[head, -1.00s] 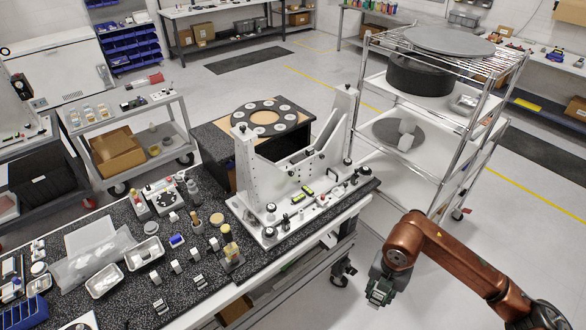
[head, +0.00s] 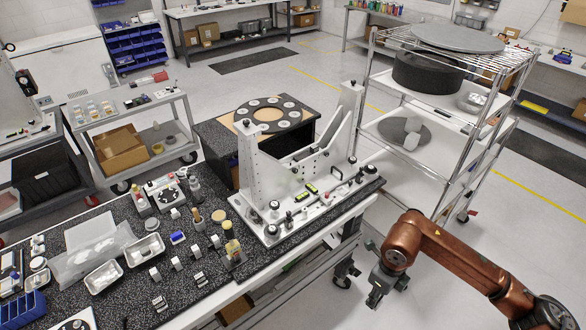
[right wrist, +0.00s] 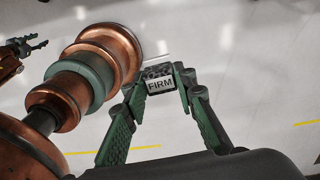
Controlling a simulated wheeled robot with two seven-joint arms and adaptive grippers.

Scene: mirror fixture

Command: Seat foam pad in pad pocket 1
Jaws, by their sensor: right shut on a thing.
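My right gripper (right wrist: 160,80) is shut on a small dark block with a white face reading FIRM (right wrist: 160,84), which I take as the foam pad. In the head view this gripper (head: 374,300) hangs over bare floor, right of the bench and well apart from the fixture. The white mirror fixture (head: 255,180), with two uprights and sloping side plates, stands on the bench. Pad pocket 1 cannot be told apart at this size. A dark two-pronged gripper (right wrist: 30,45), seemingly my left, shows at the right wrist view's left edge; the head view does not show it.
The dark speckled bench (head: 120,240) holds several small labelled blocks, metal trays (head: 103,277) and bottles left of the fixture. A wire-shelf rack (head: 440,160) stands behind my right arm. A black ring with white discs (head: 268,116) lies beyond the fixture. Floor around my right gripper is clear.

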